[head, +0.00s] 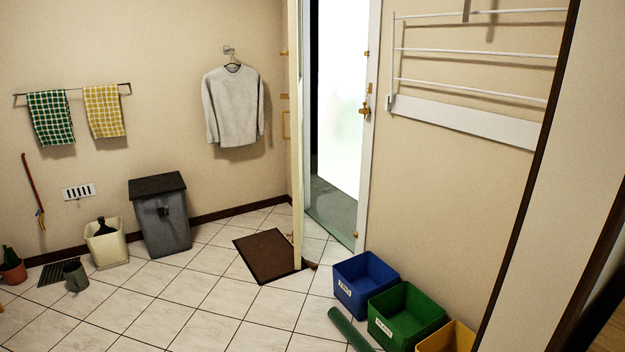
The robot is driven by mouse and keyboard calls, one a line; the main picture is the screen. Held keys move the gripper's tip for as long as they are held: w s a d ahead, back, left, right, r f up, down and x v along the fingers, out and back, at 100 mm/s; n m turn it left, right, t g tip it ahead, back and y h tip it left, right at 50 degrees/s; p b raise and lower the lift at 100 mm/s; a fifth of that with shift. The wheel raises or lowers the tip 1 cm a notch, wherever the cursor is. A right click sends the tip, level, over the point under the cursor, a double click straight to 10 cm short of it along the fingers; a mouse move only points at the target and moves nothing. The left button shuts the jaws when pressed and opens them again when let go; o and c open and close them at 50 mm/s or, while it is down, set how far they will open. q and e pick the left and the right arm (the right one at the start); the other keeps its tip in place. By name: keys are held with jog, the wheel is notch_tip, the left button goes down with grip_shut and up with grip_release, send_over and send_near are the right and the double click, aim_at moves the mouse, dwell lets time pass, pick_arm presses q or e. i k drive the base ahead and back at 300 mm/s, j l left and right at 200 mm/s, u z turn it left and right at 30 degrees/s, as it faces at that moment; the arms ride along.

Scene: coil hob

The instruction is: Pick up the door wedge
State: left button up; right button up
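A small brown object (311,265), which looks like the door wedge, lies on the tiled floor at the foot of the open door (296,150) in the head view. It is close to the right corner of the brown doormat (266,256). It is too small and dark to make out its shape, and I cannot tell whether it touches the door. Neither of my grippers is in view.
Blue (366,284), green (407,314) and yellow (447,338) bins stand along the right wall, with a green roll (348,328) beside them. A grey lidded bin (162,220) and cream bin (106,245) stand left. The middle floor is clear.

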aim_at(314, 266)
jog(key=i, duration=2)
jog(key=i+j+z, duration=0.15)
jog(key=z, duration=0.2)
jog(key=i+j+z, duration=0.1)
jog(key=j+z, duration=0.25)
jog(key=i+j+z, duration=0.1)
jog(key=z, duration=0.3)
